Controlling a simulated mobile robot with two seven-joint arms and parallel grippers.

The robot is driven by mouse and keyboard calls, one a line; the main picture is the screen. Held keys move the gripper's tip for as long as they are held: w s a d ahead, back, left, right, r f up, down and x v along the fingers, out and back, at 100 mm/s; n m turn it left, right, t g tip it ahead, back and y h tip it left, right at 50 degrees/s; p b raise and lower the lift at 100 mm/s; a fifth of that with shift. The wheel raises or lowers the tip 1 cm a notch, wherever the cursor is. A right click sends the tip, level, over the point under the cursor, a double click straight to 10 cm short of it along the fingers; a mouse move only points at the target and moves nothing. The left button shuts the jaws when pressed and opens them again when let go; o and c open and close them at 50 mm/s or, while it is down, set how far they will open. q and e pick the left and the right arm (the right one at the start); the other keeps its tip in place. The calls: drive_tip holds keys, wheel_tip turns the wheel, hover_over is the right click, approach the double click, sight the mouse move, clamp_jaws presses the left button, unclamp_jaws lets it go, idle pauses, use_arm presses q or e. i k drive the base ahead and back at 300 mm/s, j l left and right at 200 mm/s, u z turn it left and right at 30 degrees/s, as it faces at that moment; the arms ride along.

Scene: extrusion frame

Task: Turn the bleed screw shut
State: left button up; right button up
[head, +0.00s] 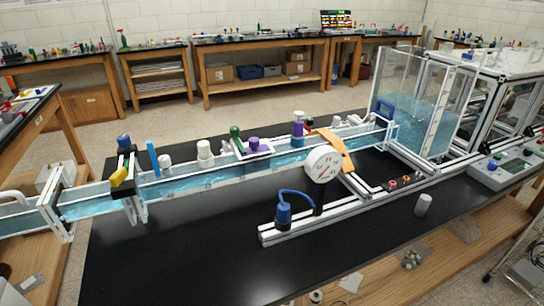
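I cannot tell for certain which part is the bleed screw; no small screw stands out clearly. A round white dial gauge (323,163) stands on a dark post on the aluminium rail (285,233). A blue fitting (283,213) with a blue hose (296,192) stands on the rail to its left. On the water channel (205,177) behind are a green knob (235,132), a purple knob (253,143), a purple-banded cylinder (298,124) and a yellow lever (121,177) on a black clamp. Neither of my grippers is in view.
The black bench top (190,255) is mostly clear at the front. A clear water tank (428,100) stands at the right end of the channel. A control box (503,169) and a small grey cylinder (422,204) are at right. Small red and orange parts (399,182) sit near the rail.

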sight(164, 161)
drive_tip(key=k+j+z, duration=0.25)
drive_tip(key=j+z, duration=0.15)
drive_tip(key=k+j+z, duration=0.35)
drive_tip(key=j, duration=0.15)
drive_tip(key=k+j+z, duration=0.4)
drive_tip(key=i+l, duration=0.05)
drive_tip(key=i, duration=0.05)
